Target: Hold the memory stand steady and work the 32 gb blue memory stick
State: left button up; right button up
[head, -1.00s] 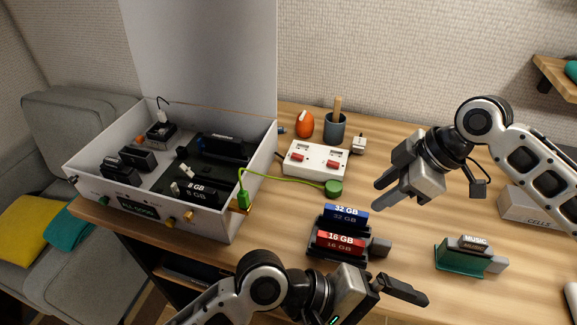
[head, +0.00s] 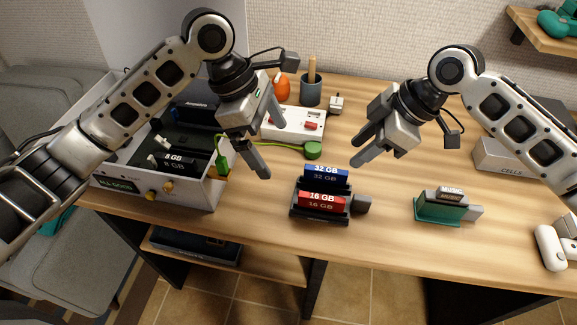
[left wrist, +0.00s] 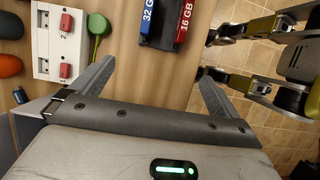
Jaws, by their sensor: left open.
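The memory stand (head: 333,216) is a dark block with a grey end piece, standing upright near the front of the table. The 32 GB blue memory stick (head: 326,174) sits in its rear slot. The 16 GB red stick (head: 321,201) sits in front of it. My left gripper (head: 247,160) is open and empty, left of the stand and above the table. In the left wrist view its fingers (left wrist: 156,74) are wide apart, with the blue stick (left wrist: 147,15) beyond them. My right gripper (head: 355,147) is open and empty, behind and right of the blue stick.
An open white case (head: 195,192) with an 8 GB stick stands at left, partly hidden by my left arm. A white switch box (head: 290,124) with a green cable is behind. A green MUSIC holder (head: 437,211) stands at right. The table front is clear.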

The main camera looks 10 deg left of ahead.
aim_at(340, 171)
pick_arm(q)
jog(key=x, duration=1.4)
jog(key=shift+d, duration=0.15)
jog(key=c, duration=0.9)
jog(key=shift+c, duration=0.2)
pick_arm(e)
jog(key=shift+o, duration=0.4)
jog(key=shift+d+r+h, duration=0.3)
jog(key=shift+r+h, duration=0.2)
jog(key=shift+r, duration=0.45)
jog(key=x, duration=1.1)
jog(key=shift+d+f, duration=0.2)
jog(key=shift+f, duration=0.25)
